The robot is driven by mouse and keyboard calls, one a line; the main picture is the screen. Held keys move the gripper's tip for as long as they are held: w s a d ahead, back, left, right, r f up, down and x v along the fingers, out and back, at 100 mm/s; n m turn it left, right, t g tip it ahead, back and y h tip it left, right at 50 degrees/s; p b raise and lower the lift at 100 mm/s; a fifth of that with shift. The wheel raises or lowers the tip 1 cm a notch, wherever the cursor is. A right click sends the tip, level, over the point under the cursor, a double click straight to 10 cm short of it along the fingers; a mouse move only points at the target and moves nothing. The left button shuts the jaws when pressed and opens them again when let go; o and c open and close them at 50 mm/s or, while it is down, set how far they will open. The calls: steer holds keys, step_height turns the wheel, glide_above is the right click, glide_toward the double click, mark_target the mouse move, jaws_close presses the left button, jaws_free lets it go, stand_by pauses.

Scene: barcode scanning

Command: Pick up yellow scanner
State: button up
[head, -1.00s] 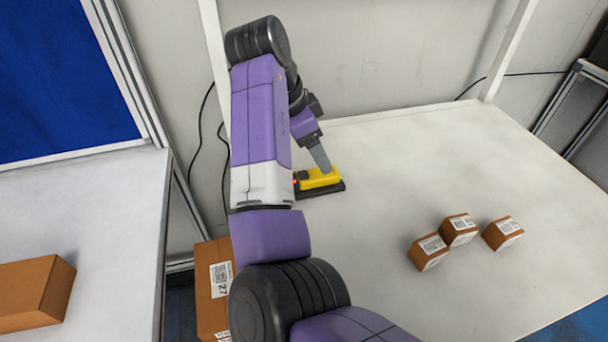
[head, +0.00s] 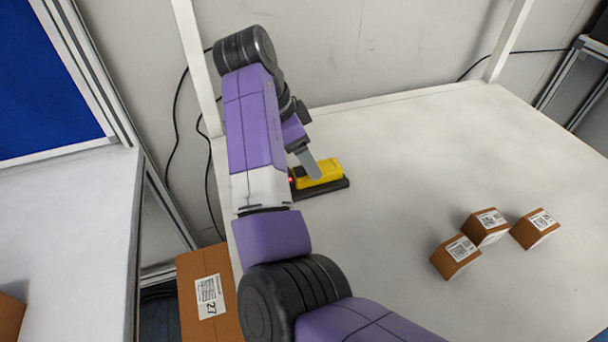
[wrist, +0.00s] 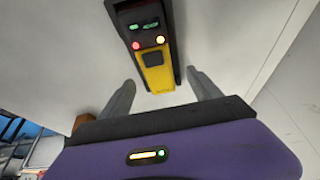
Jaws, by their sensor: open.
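The yellow scanner (head: 320,173) lies on a black base (head: 325,190) near the back left of the white table. In the wrist view the scanner (wrist: 157,76) has a black end with lights and points toward my gripper. My gripper (wrist: 158,93) is open and empty, with one finger on each side of the scanner's near end. In the head view my gripper (head: 314,168) is right at the scanner, and one finger hides part of it. I cannot tell whether the fingers touch it.
Three small brown boxes with labels (head: 456,258) (head: 486,227) (head: 535,229) stand on the right of the table (head: 400,150). A larger brown box (head: 208,290) is at the table's left side. A white post (head: 195,65) rises behind my arm.

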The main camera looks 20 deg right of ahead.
mark_target(331, 170)
steer(key=x, duration=0.4)
steer(key=shift+s+d+f+p, duration=0.15)
steer(key=shift+d+f+p, duration=0.1)
steer(key=shift+p, duration=0.15)
jaws_close()
steer(key=shift+r, duration=0.15)
